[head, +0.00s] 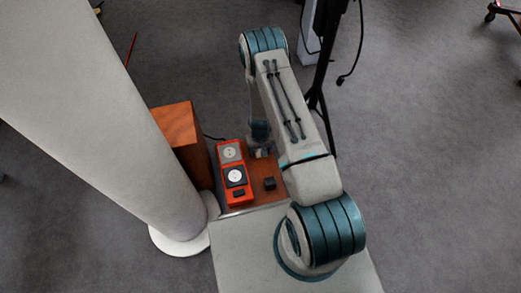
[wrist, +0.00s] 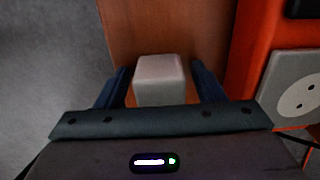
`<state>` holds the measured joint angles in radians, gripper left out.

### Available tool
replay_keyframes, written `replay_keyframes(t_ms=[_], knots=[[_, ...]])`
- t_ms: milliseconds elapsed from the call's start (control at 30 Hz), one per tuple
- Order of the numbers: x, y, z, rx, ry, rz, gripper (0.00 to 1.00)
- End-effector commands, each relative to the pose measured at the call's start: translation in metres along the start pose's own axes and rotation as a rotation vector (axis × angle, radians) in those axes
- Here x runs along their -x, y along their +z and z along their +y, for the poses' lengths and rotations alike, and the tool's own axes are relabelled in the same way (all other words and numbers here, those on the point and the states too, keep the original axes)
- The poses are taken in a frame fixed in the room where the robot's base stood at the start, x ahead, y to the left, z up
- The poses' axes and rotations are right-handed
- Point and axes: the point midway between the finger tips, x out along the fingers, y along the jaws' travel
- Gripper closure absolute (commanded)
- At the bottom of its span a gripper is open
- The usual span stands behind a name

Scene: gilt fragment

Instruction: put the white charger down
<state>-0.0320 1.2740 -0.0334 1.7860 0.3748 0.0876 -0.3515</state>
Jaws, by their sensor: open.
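The white charger (wrist: 159,80), a small block with rounded edges, is between the two dark fingers of my gripper (wrist: 161,76) in the wrist view. The fingers are open, with a gap on each side of the charger. The charger appears to rest on the brown wooden surface (wrist: 150,25); its underside is hidden. In the head view my gripper (head: 261,151) is low over the far part of the wooden top, partly hidden by my arm, and the charger is hard to make out there.
An orange-red unit (head: 222,179) with round sockets stands left of my gripper in the head view, and close on the right in the wrist view. A small black block (head: 270,183) lies nearer. A wooden box (head: 180,130) stands left, beside a thick pale column (head: 90,100).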

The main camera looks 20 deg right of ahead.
Motion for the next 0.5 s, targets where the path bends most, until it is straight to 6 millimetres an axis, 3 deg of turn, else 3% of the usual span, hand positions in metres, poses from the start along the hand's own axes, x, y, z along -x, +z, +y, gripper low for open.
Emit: replay_keyframes(t_ms=[200, 500], knots=[[0.018, 0.000, 0.000, -0.001, 0.000, 0.001, 0.38], [0.091, -0.001, 0.000, 0.001, 0.000, 0.002, 0.38]])
